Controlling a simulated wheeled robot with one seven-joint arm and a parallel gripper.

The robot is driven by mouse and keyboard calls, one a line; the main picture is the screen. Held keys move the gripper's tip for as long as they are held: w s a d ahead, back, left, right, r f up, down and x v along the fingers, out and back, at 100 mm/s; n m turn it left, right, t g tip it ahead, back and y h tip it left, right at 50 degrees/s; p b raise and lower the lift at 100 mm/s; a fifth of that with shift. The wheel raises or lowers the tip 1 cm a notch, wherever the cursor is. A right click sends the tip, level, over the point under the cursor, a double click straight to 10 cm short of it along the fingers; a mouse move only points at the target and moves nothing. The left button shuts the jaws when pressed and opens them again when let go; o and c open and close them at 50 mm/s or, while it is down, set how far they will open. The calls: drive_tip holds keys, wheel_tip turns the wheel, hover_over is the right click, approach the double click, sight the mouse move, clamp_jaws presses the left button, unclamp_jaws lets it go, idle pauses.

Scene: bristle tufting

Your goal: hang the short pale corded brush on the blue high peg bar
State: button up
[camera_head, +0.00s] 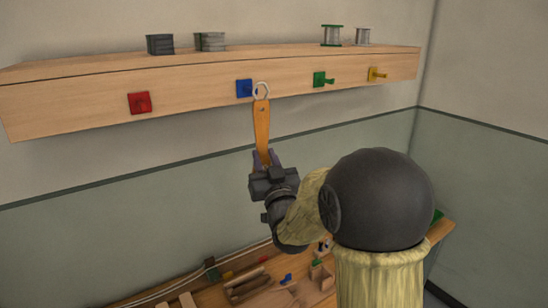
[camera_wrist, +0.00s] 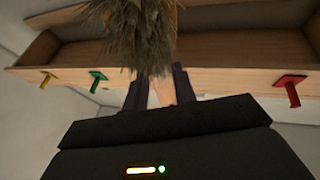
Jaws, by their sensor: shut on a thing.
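My gripper (camera_head: 264,160) is shut on the brush handle (camera_head: 261,125), below the high bar. In the head view the handle is orange-brown and upright, with a pale cord loop (camera_head: 261,91) at its top. The loop is just right of the blue peg's square plate (camera_head: 244,88), at about its height. I cannot tell whether the loop is around the peg or in front of it. In the wrist view, the gripper (camera_wrist: 160,92) has the pale handle between its fingers, and grey-brown bristles (camera_wrist: 130,38) fill the top middle. The blue peg is hidden there.
The wooden bar (camera_head: 195,95) also carries a red peg (camera_head: 139,103) at left, and green (camera_head: 320,79) and yellow (camera_head: 376,74) pegs at right. Spools (camera_head: 332,36) stand on its top. A cluttered workbench (camera_head: 210,296) lies below. The wall under the bar is clear.

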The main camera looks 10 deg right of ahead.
drive_tip(key=shift+w+a, duration=0.4)
drive_tip(key=shift+w, duration=0.1)
drive_tip(key=shift+w+f+p, duration=0.1)
drive_tip(key=shift+w+p, duration=0.45)
drive_tip(key=shift+w, duration=0.05)
drive_tip(key=w, duration=0.1)
drive_tip(key=w+a+f, duration=0.1)
drive_tip(key=shift+w+a+b, duration=0.2)
drive_tip(key=shift+w+b, duration=0.1)
drive_tip(key=shift+w, duration=0.05)
drive_tip(key=o, duration=1.1)
drive_tip(key=shift+d+r, duration=0.1)
drive_tip(key=shift+d, duration=0.2)
